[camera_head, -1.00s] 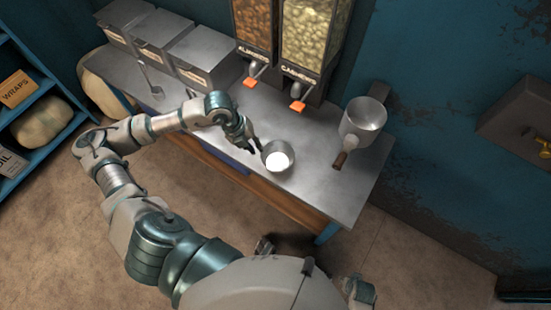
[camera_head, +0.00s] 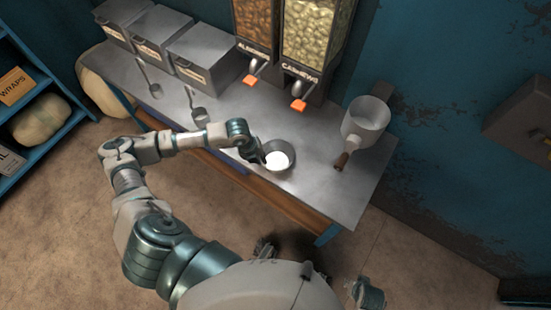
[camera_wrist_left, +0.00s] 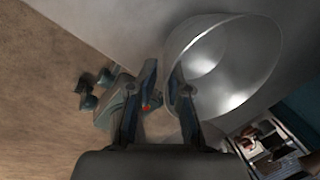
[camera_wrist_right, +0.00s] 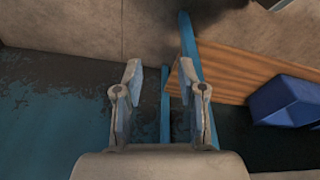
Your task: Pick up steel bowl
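My left gripper (camera_head: 260,155) is at the bowl's left rim. In the left wrist view its fingers (camera_wrist_left: 163,78) stand apart with a narrow gap. One finger overlaps the bowl's near edge and the other is outside it; contact is unclear. My right gripper (camera_wrist_right: 158,75) is open and empty, away from the bowl.
Nut dispensers (camera_head: 308,40) hang behind the bowl. A blue bin (camera_wrist_right: 290,101) shows in the right wrist view. Counter between bowl and pot is clear.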

